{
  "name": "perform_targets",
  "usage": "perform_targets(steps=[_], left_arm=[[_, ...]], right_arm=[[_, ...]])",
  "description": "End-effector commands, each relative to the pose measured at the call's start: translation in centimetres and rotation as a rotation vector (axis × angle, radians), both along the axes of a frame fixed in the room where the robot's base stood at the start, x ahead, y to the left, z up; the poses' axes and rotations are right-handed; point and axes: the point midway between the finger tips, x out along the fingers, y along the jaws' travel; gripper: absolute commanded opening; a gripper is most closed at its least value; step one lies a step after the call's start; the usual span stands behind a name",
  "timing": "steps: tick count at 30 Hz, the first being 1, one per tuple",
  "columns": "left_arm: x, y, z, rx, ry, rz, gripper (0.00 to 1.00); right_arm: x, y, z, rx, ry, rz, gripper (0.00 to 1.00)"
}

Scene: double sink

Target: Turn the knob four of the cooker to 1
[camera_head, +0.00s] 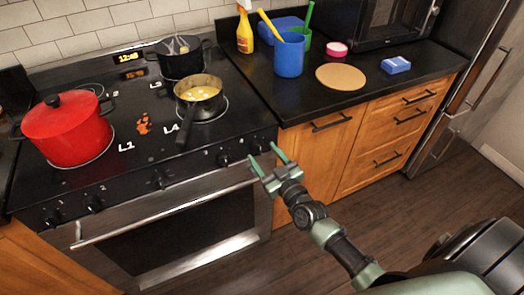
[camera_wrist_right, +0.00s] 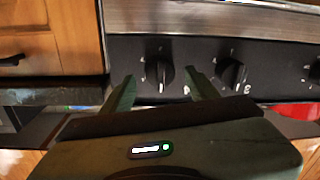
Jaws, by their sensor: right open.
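The cooker (camera_head: 150,160) has a row of black knobs along its front panel. Knob four (camera_head: 257,147) is the rightmost one in the head view. In the right wrist view, which looks upside down, it is the leftmost knob (camera_wrist_right: 158,73), with a pale pointer mark. My right gripper (camera_head: 268,160) is open and empty in front of the panel's right end. In the wrist view its fingertips (camera_wrist_right: 160,78) stand on either side of knob four, apparently without touching it. The knob's exact setting is too small to read. My left gripper is out of view.
Knob three (camera_head: 224,160) is close beside knob four. The oven handle (camera_head: 160,208) juts out below. A red pot (camera_head: 68,128), a pan (camera_head: 200,103) and a dark pot (camera_head: 181,60) stand on the hob. The floor in front is clear.

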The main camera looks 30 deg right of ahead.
Motion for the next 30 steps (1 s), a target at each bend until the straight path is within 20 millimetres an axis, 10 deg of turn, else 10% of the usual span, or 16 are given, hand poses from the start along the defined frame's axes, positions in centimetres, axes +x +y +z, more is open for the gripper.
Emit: perform_targets(steps=[13,20,30], left_arm=[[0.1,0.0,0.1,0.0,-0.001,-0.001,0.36],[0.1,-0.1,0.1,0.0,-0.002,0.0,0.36],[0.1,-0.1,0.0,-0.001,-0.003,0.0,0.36]], right_arm=[[1.6,0.2,0.0,-0.001,0.0,0.001,0.6],[1.6,0.1,0.0,-0.001,0.0,0.001,0.0],[1.6,0.2,0.0,0.045,0.0,0.002,0.0]])
